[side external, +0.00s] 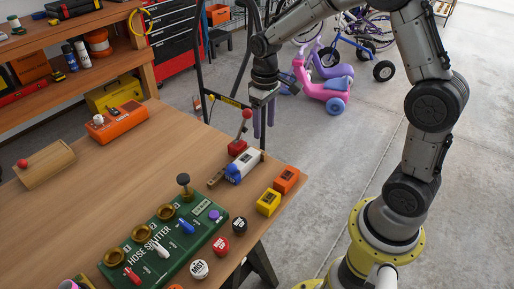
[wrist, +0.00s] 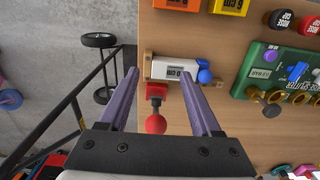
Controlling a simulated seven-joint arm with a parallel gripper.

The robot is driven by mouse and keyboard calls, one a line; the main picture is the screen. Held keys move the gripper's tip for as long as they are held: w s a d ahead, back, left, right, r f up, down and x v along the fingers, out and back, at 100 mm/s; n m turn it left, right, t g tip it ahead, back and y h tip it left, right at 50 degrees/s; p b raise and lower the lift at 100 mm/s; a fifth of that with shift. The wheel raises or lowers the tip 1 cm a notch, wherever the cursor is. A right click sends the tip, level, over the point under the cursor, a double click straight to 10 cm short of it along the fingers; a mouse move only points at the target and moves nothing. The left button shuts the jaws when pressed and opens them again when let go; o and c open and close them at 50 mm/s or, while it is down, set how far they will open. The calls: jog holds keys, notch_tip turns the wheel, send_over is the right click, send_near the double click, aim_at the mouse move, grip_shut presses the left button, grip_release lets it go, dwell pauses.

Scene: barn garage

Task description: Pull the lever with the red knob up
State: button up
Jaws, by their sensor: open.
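The lever's red knob (side external: 247,114) tops a thin stem on a red base (side external: 238,147) near the table's right edge. The stem leans slightly right in the side view. In the wrist view the red knob (wrist: 155,124) and red base (wrist: 157,90) appear between my two purple fingers. My gripper (side external: 264,130) is open and empty, with its fingers pointing down beside the lever, close to the knob in the side view. In the wrist view my gripper (wrist: 159,72) has its fingers spread to either side of the lever. No contact with the knob is visible.
A white device with a blue end (side external: 243,166) lies right beside the lever base. Yellow (side external: 268,202) and orange (side external: 286,179) blocks and a green hose splitter (side external: 165,240) stand nearer the front. A wooden box with a red ball (side external: 45,165) sits left. Table behind the lever is clear.

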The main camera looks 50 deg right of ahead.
jog(key=shift+s+r, duration=0.35)
jog(key=shift+r, duration=0.35)
jog(key=shift+s+r, duration=0.4)
jog(key=shift+r, duration=0.25)
jog(key=shift+s+r, duration=0.35)
jog(key=shift+r, duration=0.35)
jog(key=s+a+r+t, duration=0.35)
jog(key=s+r, duration=0.45)
jog(key=r, duration=0.3)
jog(key=s+a+f+t, duration=0.1)
jog(key=s+f+t, duration=0.1)
jog(key=s, duration=0.9)
jog(key=shift+s+a+f, duration=0.25)
jog(key=shift+s+f, duration=0.05)
jog(key=shift+f, duration=0.05)
